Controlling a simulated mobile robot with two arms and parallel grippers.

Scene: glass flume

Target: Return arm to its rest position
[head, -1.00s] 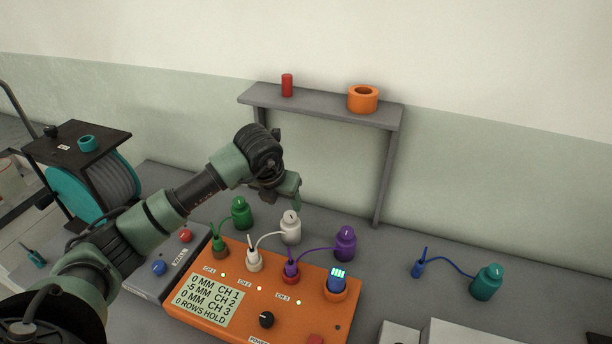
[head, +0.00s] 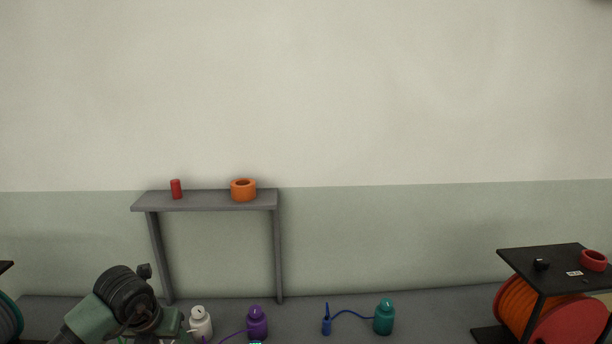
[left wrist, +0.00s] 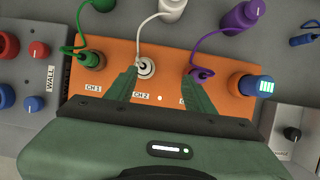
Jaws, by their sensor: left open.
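My left arm comes in at the lower left of the head view, with its wrist in front of the shelf's left leg. The left gripper (head: 172,322) shows there only in part. In the left wrist view its two green fingers (left wrist: 161,78) are apart with nothing held between them. They hang over the orange box (left wrist: 172,97). A green plug (left wrist: 92,59), a white plug (left wrist: 146,67) and a purple plug (left wrist: 202,74) stand in its sockets, apparently free of the fingers. My right gripper is not in view.
The grey shelf (head: 205,204) holds a red cylinder (head: 176,189) and an orange ring (head: 243,190). White (head: 201,324), purple (head: 257,323) and teal (head: 384,318) bottles stand on the bench. An orange reel (head: 525,310) stands at right. The wall above is clear.

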